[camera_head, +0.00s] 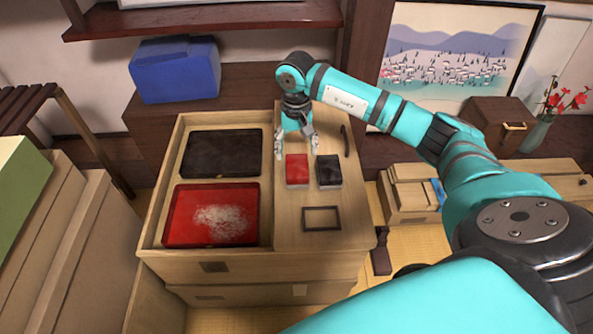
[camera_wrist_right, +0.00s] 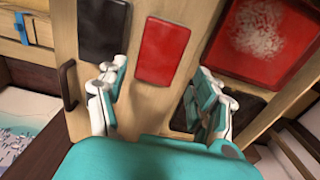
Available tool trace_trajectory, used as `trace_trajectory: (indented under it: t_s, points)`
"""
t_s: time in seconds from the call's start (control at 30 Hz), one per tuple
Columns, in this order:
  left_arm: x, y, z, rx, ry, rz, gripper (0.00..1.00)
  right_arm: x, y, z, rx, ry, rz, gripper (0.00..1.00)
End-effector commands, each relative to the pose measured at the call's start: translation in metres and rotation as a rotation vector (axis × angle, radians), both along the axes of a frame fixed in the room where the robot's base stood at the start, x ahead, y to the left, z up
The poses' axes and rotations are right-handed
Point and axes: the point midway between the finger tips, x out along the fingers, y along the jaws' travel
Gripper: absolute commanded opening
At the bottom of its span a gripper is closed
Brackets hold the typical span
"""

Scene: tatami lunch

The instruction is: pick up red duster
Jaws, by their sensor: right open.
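The red duster (camera_head: 297,170) is a small red block with a pale base. It stands on the right half of the wooden cabinet top, beside a matching black duster (camera_head: 329,171). In the right wrist view the red duster (camera_wrist_right: 159,51) lies ahead, between the lines of my fingers, with the black duster (camera_wrist_right: 104,30) to its left. My right gripper (camera_head: 297,150) is above the cabinet top, just behind the red duster. Its fingers (camera_wrist_right: 160,95) are spread apart with nothing between them. My left gripper is not in view.
A red tray (camera_head: 178,215) with white powder and a dark tray (camera_head: 222,154) sit in the cabinet's left half. A dark empty frame (camera_head: 321,218) lies in front of the dusters. A dark handle (camera_head: 345,141) is at the right. A blue box (camera_head: 175,70) stands behind.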

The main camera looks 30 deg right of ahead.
Motion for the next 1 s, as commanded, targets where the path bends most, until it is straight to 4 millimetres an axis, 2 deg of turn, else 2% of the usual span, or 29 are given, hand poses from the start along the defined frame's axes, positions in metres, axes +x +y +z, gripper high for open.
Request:
trace_trajectory:
  t_s: [0.03,0.1,0.33,0.6,0.93,1.0]
  points:
    - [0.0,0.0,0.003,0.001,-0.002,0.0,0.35,-0.001,0.0,-0.011,0.001,0.004,-0.001,0.67]
    - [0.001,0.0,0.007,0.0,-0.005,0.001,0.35,0.0,0.0,-0.019,0.001,0.002,-0.001,0.67]
    - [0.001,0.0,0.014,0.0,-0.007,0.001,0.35,-0.001,0.0,-0.034,0.002,0.001,0.0,0.67]
    - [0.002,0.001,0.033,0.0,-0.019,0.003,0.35,-0.003,0.0,-0.073,0.002,0.002,-0.001,0.67]
    - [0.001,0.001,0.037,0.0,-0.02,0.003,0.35,-0.002,0.0,-0.079,0.002,-0.001,-0.001,0.67]
    - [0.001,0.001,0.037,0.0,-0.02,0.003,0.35,-0.002,0.0,-0.079,0.002,-0.001,-0.001,0.58]
